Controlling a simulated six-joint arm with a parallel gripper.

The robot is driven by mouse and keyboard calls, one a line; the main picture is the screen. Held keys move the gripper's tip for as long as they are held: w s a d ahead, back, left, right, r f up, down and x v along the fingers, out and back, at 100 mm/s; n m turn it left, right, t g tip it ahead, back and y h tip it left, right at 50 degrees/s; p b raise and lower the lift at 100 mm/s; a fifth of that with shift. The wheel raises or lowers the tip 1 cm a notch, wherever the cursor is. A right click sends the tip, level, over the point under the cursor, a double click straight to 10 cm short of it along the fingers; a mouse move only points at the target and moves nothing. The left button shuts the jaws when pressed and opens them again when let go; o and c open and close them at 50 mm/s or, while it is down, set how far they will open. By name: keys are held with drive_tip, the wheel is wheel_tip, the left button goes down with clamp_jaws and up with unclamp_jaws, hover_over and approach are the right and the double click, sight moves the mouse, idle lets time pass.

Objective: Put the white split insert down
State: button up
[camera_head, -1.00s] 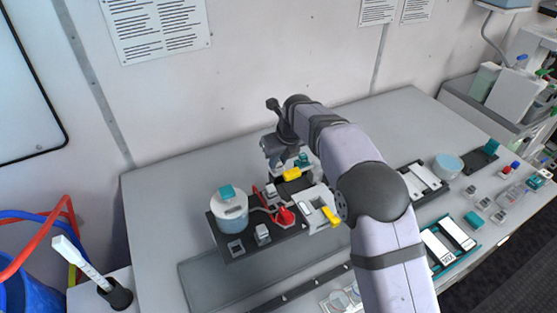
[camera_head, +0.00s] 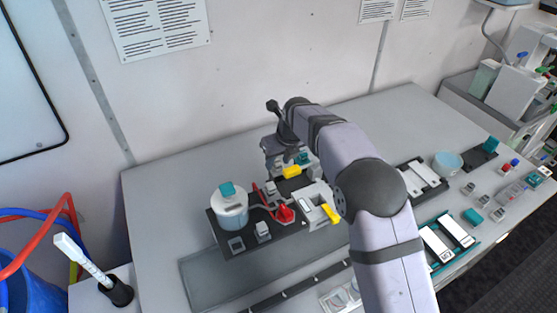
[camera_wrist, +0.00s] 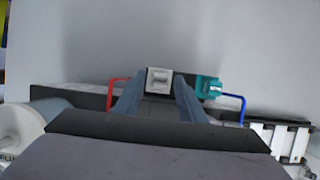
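In the wrist view, a small white block (camera_wrist: 160,79) with a dark slot sits between my fingertips; I take it as the white split insert. The two dark grey fingers of my gripper (camera_wrist: 159,91) flank it closely, with no clear gap at its sides. Below it is a dark surface; whether the block touches it is hidden. In the head view my gripper (camera_head: 283,158) is over the far part of the dark equipment board (camera_head: 240,253), behind a yellow part (camera_head: 292,171). The insert cannot be made out there.
A white pot with a teal lid (camera_head: 229,205) stands at the board's left, near a red valve (camera_head: 285,214). In the wrist view a teal part (camera_wrist: 208,86) is just right of the fingers. The back left of the table is clear.

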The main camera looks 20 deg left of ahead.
drive_tip(key=shift+n, duration=0.3)
drive_tip(key=b+v, duration=0.1)
drive_tip(key=v, duration=0.3)
drive_tip(key=b+v, duration=0.1)
drive_tip(key=v, duration=0.3)
drive_tip(key=d+b+v, duration=0.1)
drive_tip(key=b+v, duration=0.1)
drive_tip(key=v, duration=0.2)
drive_tip(key=shift+f, duration=0.1)
drive_tip(key=s+d+f+n+g+h, duration=0.1)
drive_tip(key=s+d+f+n, duration=0.3)
drive_tip(key=d+n, duration=0.45)
drive_tip(key=s+d+f+n+h, duration=0.1)
drive_tip(key=s+d+f+n, duration=0.35)
drive_tip(key=d, duration=0.75)
drive_tip(key=s+d+f+n, duration=0.2)
drive_tip(key=s+d+n, duration=0.1)
drive_tip(key=s, duration=0.3)
drive_tip(key=s+d+f+n+g, duration=0.1)
drive_tip(key=s+d+f+n, duration=0.2)
drive_tip(key=s+n, duration=0.3)
drive_tip(key=s+d+f+n+g+h, duration=0.1)
drive_tip(key=s+d+f+n, duration=0.2)
drive_tip(key=s+d+n, duration=0.1)
drive_tip(key=shift+s+d+n, duration=0.3)
drive_tip(key=shift+s+d, duration=0.45)
drive_tip(key=shift+s, duration=0.4)
